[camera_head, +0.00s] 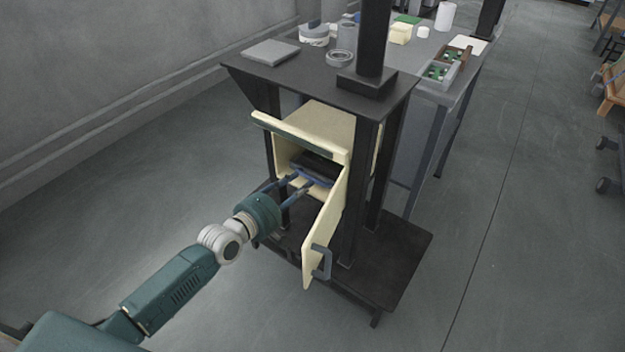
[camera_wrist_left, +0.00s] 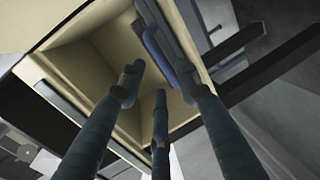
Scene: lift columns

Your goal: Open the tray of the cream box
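Contact with the handle cannot be told. My right gripper is out of view.
The black stand's posts (camera_head: 358,190) rise close beside the box. The open door, with a dark handle (camera_head: 321,262), projects to the right of my left gripper. A grey table (camera_head: 455,98) with containers stands behind. The floor to the left is clear.

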